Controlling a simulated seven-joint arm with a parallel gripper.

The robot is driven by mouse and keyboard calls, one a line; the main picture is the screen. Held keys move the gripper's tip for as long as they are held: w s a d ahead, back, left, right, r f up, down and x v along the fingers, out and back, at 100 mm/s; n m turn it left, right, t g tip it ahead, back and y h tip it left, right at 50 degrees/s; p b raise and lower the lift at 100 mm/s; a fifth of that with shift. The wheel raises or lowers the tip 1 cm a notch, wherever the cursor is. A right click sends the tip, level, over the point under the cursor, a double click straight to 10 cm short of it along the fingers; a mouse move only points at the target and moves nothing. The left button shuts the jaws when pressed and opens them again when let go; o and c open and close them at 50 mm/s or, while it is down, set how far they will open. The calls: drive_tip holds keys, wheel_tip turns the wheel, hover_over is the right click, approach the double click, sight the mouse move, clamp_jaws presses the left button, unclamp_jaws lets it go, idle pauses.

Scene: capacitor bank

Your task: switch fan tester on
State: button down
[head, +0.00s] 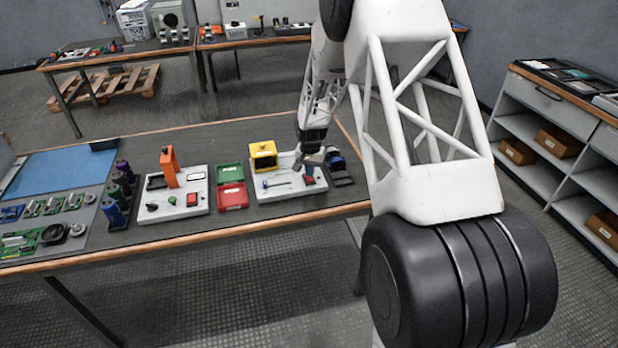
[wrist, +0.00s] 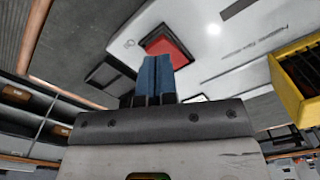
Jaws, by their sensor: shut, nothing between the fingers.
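A white tester panel (head: 290,188) with a yellow box (head: 263,155) at its back lies near the right end of the bench. It appears to be the fan tester; its label is too blurred to read surely. Its red rocker switch (head: 308,181) sits near its right edge. My gripper (head: 312,158) is above the panel's back right part. In the wrist view my gripper's blue fingertips (wrist: 157,62) are shut together and empty, in front of the red switch (wrist: 170,45) and covering part of it. I cannot tell whether they touch it, nor the switch's position.
A second white panel (head: 172,207) with an orange post stands to the left. Green and red bins (head: 231,195) stand between the panels. A dark tray (head: 340,177) and a blue item (head: 335,161) are close to the right of my gripper. Open floor lies in front of the bench.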

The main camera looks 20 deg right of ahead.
drive_tip(key=shift+f, duration=1.2)
idle(1.1)
drive_tip(key=shift+r, duration=3.55)
